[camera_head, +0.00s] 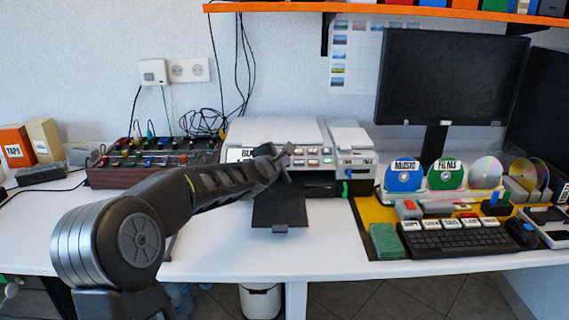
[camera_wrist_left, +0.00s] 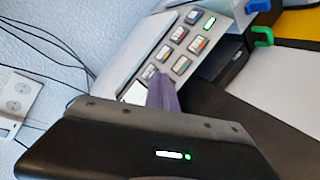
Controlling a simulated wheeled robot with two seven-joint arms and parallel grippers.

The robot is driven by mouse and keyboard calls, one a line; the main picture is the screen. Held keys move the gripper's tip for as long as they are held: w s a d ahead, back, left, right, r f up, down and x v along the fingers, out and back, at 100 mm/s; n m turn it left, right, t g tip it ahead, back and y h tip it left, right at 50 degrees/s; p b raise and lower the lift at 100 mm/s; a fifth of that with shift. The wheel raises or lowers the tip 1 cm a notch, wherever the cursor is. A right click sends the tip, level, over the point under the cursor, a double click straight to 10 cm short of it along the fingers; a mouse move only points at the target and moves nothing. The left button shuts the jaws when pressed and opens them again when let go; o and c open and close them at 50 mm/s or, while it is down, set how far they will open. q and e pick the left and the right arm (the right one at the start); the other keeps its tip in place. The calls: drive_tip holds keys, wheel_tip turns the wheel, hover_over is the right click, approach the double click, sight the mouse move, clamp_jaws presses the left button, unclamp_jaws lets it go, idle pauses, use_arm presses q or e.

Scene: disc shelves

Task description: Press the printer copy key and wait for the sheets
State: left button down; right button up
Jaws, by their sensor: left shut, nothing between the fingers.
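The white printer (camera_head: 270,132) stands at the back middle of the table. Its front panel carries two rows of small keys (camera_head: 313,156), some with lit colours. The keys also show in the left wrist view (camera_wrist_left: 181,65), one of them glowing green. My left gripper (camera_head: 284,160) is shut and empty in front of the panel's left end. Its purple-grey finger (camera_wrist_left: 162,92) reaches the lower-left keys; I cannot tell whether it touches one. Key labels are too small to read surely.
A mixer-like box with coloured knobs (camera_head: 150,165) stands left of the printer. To the right are discs (camera_head: 404,176) in a rack, a keyboard (camera_head: 457,240), a green block (camera_head: 386,241) and a monitor (camera_head: 447,80). The table's front middle is clear.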

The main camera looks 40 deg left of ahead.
use_arm(q)
drive_tip(key=shift+s+d+r+p, duration=0.2)
drive_tip(key=shift+s+r+p, duration=0.15)
drive_tip(key=shift+r, duration=0.3)
